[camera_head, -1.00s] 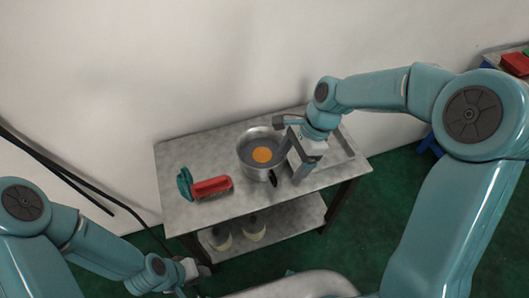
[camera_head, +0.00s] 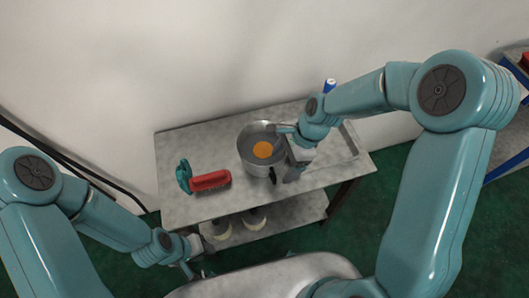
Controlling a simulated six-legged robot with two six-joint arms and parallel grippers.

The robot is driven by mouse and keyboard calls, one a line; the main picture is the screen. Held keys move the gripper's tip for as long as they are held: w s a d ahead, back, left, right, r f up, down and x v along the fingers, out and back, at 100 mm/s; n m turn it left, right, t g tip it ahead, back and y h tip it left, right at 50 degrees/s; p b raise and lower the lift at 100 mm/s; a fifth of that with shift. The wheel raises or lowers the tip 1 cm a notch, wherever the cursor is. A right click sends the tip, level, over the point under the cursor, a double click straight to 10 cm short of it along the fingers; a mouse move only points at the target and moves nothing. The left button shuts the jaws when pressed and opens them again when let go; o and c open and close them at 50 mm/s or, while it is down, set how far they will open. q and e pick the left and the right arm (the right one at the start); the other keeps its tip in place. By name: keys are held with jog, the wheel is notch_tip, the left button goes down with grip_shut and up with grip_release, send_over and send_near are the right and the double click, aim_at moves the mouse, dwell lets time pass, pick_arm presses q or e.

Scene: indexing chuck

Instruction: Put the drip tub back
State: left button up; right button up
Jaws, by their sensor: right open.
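A round metal tub (camera_head: 246,155) stands on the metal table, with an orange disc (camera_head: 263,149) inside it and a dark handle at its front. I take this to be the drip tub. My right gripper (camera_head: 287,153) is open at the tub's right side, close to its rim. I cannot tell whether it touches, and the gripper hides part of that side. My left gripper (camera_head: 197,264) is low at the picture's bottom, in front of the table and away from the tub. Its jaws are too small and unclear to read.
A red brush-like block (camera_head: 210,181) and a teal item (camera_head: 184,177) lie on the table's left part. A shallow tray (camera_head: 340,147) lies at the right end. Several pale round items sit on the lower shelf (camera_head: 287,215). A blue-and-white bottle (camera_head: 330,86) shows behind my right arm.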

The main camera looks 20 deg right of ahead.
aim_at(273, 174)
jog(key=x, duration=0.7)
jog(key=shift+w+a+f+p, duration=0.15)
jog(key=shift+w+a+p, duration=0.1)
jog(key=shift+p, duration=0.15)
jog(key=shift+s, duration=0.15)
jog(key=shift+c, duration=0.4)
